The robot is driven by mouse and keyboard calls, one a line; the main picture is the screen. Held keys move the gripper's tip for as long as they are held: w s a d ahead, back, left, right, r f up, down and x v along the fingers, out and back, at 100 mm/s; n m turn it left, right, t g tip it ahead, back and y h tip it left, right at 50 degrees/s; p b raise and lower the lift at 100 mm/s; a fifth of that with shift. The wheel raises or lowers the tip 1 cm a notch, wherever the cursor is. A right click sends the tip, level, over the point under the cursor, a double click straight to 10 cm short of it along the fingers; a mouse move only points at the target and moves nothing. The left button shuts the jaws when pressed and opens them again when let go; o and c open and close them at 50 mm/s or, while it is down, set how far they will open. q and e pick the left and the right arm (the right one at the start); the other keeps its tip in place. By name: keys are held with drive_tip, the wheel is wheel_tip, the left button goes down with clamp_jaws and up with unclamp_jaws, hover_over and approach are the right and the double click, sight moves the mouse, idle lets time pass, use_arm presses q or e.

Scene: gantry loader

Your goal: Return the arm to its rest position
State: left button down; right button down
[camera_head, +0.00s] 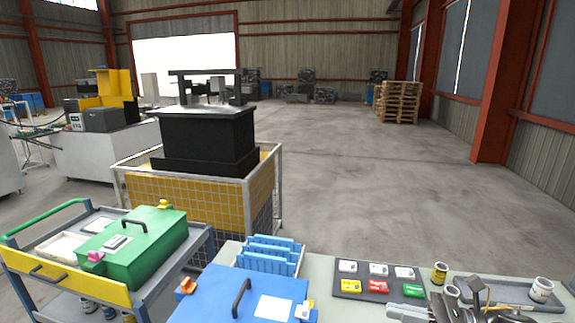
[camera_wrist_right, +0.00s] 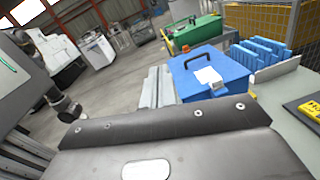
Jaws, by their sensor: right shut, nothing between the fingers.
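My right gripper (camera_head: 402,309) is at the lower right of the head view, over the front of the grey worktable. Its pale fingers also show in the wrist view (camera_wrist_right: 160,75), side by side and closed with nothing between them. They point toward the blue case (camera_wrist_right: 208,78), which has a black handle and a white label. Some of my right arm's dark links show at the lower right of the head view. My left gripper is not in view.
A green case (camera_head: 130,240) sits on a cart at left. Open floor lies beyond.

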wheel_tip(320, 180, down, 12)
drive_tip(key=w+a+m+t+h, duration=0.15)
drive_tip(key=m+t+h, duration=0.6)
drive_tip(key=m, duration=1.35)
drive_tip(key=s+d+f+m+g+h, duration=0.25)
drive_tip(key=s+f+m+h, duration=0.35)
drive_tip(key=m, duration=0.5)
drive_tip(key=s+d+f+m+g+h, duration=0.1)
drive_tip(key=s+f+m+g+h, duration=0.1)
drive_tip(key=s+f+m+g, duration=0.45)
drive_tip(key=s+d+f+m+g+h, duration=0.1)
drive_tip(key=s+f+m, duration=0.2)
drive_tip(key=s+m, duration=0.65)
wheel_tip(320, 180, down, 36)
drive_tip(key=s+n+g+b, duration=0.1)
drive_tip(key=s+n+b, duration=0.15)
drive_tip(key=b, duration=0.65)
drive_tip(key=s+d+f+b, duration=0.2)
drive_tip(key=s+f+b, duration=0.1)
drive_tip(key=s+f, duration=0.5)
drive_tip(key=s+d+f+g+b, duration=0.1)
drive_tip(key=s+f+b, duration=0.3)
drive_tip(key=s+f, duration=0.4)
wheel_tip(320, 180, down, 6)
drive_tip(key=shift+d+r+h, duration=0.1)
drive_tip(key=shift+d+h, duration=0.25)
drive_tip(key=shift+d, duration=0.25)
